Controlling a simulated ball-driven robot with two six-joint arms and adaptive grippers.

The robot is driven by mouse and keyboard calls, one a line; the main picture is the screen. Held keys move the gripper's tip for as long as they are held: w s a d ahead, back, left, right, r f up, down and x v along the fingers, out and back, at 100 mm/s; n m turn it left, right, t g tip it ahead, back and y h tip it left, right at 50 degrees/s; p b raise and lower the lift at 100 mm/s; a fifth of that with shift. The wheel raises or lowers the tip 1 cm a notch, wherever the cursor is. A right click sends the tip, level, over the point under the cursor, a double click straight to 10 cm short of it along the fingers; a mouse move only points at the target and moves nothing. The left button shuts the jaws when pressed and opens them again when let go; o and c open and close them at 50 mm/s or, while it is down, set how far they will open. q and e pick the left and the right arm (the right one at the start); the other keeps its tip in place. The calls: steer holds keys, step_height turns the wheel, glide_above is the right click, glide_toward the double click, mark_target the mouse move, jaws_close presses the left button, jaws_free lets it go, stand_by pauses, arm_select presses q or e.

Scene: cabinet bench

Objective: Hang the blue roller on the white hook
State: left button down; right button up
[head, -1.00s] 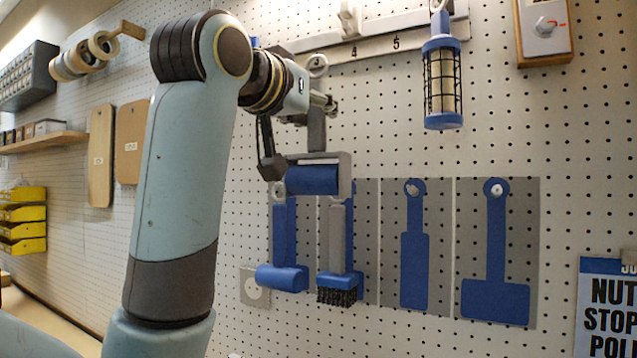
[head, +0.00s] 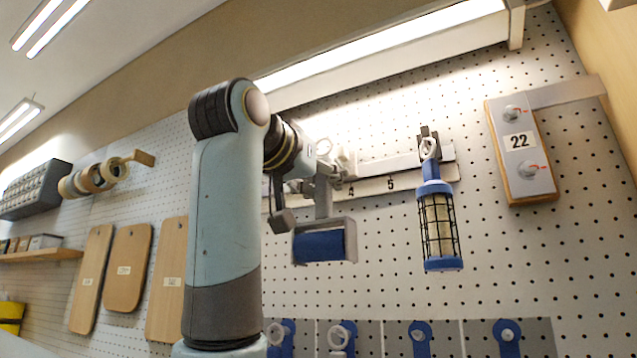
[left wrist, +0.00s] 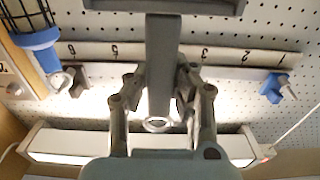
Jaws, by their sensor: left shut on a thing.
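My left gripper (head: 320,175) is shut on the grey handle of the blue roller (head: 320,247). The roller hangs upright below it in a grey frame, and its ring (head: 323,147) stands above the fingers. In the left wrist view the grey handle (left wrist: 163,65) passes between the fingers of my left gripper (left wrist: 160,95), with the ring (left wrist: 156,125) at its end. The white hook (head: 346,160) shows just right of the ring in the head view, partly covered by my gripper, near number 4. Whether ring and hook touch I cannot tell. My right gripper is not in view.
The numbered rail (head: 385,187) runs behind my gripper. A blue caged lamp (head: 437,225) hangs on it to the right. A blue hook (left wrist: 275,88) is near number 1. Tools hang on grey panels (head: 375,338) below.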

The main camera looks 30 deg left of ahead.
arm_select(q)
steer(key=shift+w+a+f, duration=0.1)
steer(key=shift+w+a, duration=0.05)
steer(key=shift+w, duration=0.5)
steer(key=shift+w+a+f+b, duration=0.1)
steer(key=shift+w+f+b, duration=0.15)
steer(key=shift+w, duration=1)
steer(key=shift+w+f+b, duration=0.15)
steer(key=shift+w+f, duration=0.05)
steer(key=shift+w, duration=1)
steer(key=c, duration=1.1)
jaws_free()
